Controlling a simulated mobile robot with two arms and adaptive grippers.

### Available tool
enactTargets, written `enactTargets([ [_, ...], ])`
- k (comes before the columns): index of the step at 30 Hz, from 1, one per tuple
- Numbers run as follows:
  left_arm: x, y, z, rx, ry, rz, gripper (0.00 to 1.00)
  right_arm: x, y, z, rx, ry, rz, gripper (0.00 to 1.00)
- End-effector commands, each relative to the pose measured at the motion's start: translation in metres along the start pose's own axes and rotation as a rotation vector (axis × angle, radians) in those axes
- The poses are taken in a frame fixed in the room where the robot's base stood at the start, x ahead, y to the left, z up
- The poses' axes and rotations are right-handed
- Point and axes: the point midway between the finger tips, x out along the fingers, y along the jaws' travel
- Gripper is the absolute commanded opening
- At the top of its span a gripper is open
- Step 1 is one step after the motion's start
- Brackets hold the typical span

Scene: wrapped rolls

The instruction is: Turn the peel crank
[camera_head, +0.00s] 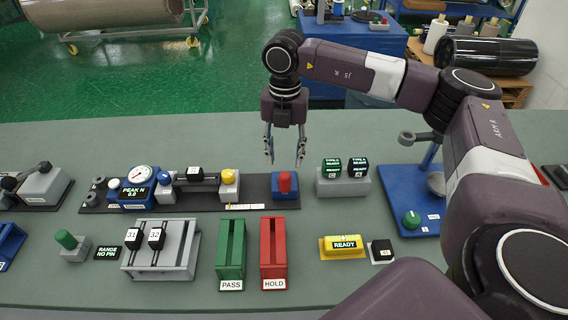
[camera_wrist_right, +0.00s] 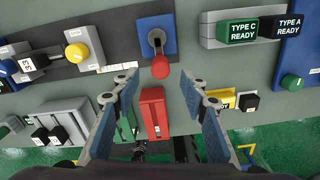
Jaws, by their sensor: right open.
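The peel crank, a red upright handle (camera_head: 285,183) on a blue base (camera_head: 285,201), stands at the right end of the dark peel-tester board (camera_head: 258,182). In the right wrist view its red knob (camera_wrist_right: 160,67) sits on a short metal arm over the blue plate (camera_wrist_right: 170,40). My right gripper (camera_head: 285,160) points down above and behind the crank in the head view, fingers apart and empty. In the right wrist view the red knob lies ahead, between the lines of the open fingers (camera_wrist_right: 160,92), with no visible contact. My left gripper is not in view.
A gauge block reading PEAK N (camera_head: 136,192) and a yellow knob (camera_head: 229,176) are left of the crank. Green PASS (camera_head: 230,253) and red HOLD (camera_head: 273,253) holders are in front. The TYPE display block (camera_head: 342,186) is right. Behind the crank the grey bench (camera_head: 200,135) is clear.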

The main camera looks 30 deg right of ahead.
Motion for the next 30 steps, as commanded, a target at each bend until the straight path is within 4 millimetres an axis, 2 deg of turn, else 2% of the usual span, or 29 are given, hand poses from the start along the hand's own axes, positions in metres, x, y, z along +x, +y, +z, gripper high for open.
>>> enactTargets([
  [5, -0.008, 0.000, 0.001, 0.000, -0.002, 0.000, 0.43, 0.017, -0.001, -0.001, -0.001, 0.004, -0.004, 0.40],
  [15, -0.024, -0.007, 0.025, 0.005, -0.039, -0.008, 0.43, 0.068, -0.001, -0.001, 0.000, 0.003, -0.003, 0.40],
  [20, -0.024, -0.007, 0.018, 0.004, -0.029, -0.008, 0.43, 0.076, 0.000, -0.001, 0.000, 0.002, -0.001, 0.40],
  [26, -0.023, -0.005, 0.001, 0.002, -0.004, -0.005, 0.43, 0.077, 0.000, 0.000, 0.000, 0.001, 0.000, 0.40],
  [30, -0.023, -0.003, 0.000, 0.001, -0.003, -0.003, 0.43, 0.077, 0.000, 0.000, 0.000, 0.001, 0.000, 0.28],
])
